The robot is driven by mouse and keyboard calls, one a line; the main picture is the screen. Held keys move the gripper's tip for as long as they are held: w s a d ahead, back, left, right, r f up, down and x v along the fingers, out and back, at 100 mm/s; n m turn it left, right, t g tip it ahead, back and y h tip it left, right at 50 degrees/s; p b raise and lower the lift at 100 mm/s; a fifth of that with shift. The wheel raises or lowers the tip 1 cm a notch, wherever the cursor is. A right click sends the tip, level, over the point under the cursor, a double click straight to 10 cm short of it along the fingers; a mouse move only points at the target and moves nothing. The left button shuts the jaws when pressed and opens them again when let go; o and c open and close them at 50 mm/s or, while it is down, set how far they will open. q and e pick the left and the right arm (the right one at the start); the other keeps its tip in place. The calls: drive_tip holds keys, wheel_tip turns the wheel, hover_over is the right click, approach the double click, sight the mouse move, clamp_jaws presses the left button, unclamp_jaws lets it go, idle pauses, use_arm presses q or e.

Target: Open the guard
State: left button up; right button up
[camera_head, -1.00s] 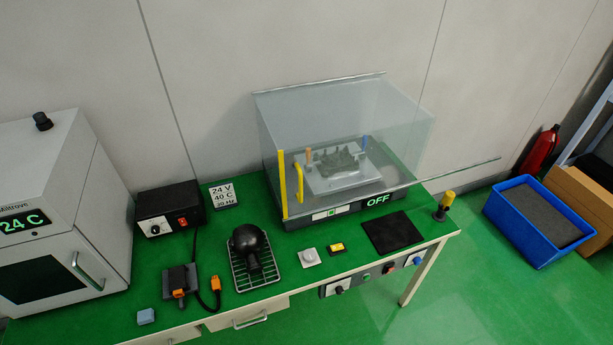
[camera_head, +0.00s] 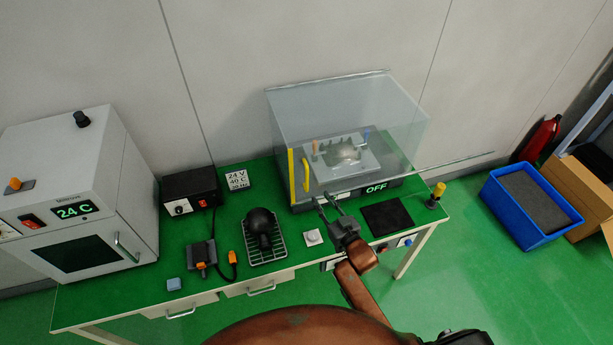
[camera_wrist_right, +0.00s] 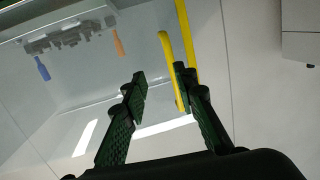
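The guard (camera_head: 350,105) is a clear box over a fixture on the bench, and it looks closed. Its front has a curved yellow handle (camera_head: 306,178) beside a straight yellow edge strip (camera_head: 291,178). My right gripper (camera_head: 325,199) is open and empty in front of the guard, a little below and right of the handle. In the right wrist view the handle (camera_wrist_right: 168,62) passes behind the right-hand finger of the gripper (camera_wrist_right: 162,82), not between the fingers. Whether they touch I cannot tell. My left gripper is not in view.
The machine's base shows an OFF display (camera_head: 376,188). A black pad (camera_head: 386,217), a yellow-topped post (camera_head: 437,193), a white button box (camera_head: 313,237) and a black object on a rack (camera_head: 262,230) stand nearby. A grey oven (camera_head: 75,200) stands at the left.

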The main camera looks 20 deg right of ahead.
wheel_tip(320, 180, up, 3)
drive_tip(key=w+a+t, duration=0.1)
drive_tip(key=a, duration=0.1)
drive_tip(key=p, duration=0.1)
hover_over(307, 189)
drive_tip(key=shift+w+d+y, duration=0.1)
drive_tip(key=shift+w+y, duration=0.3)
drive_tip(key=shift+c, duration=0.3)
clamp_jaws()
